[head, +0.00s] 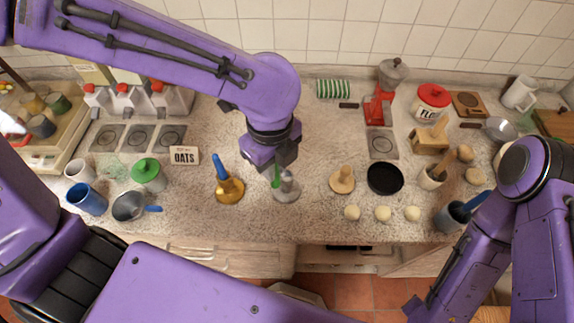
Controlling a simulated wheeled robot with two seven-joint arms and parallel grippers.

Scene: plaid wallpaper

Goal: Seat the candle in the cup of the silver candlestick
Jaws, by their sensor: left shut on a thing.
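The silver candlestick (287,190) stands on the counter in the middle of the head view, its top partly hidden by my gripper. My left gripper (274,163) is above it, pointing down, and is shut on a green candle (276,181). Only a short length of the candle shows below the jaws, at the left side of the candlestick's top. I cannot tell whether the candle touches the cup. My right arm is at the right, but its gripper is not in view.
A brass candlestick (230,192) with a blue candle (220,167) stands close to the left. A wooden candlestick (342,181) and a black round dish (385,179) stand to the right. Several pale balls (382,213) lie near the front edge.

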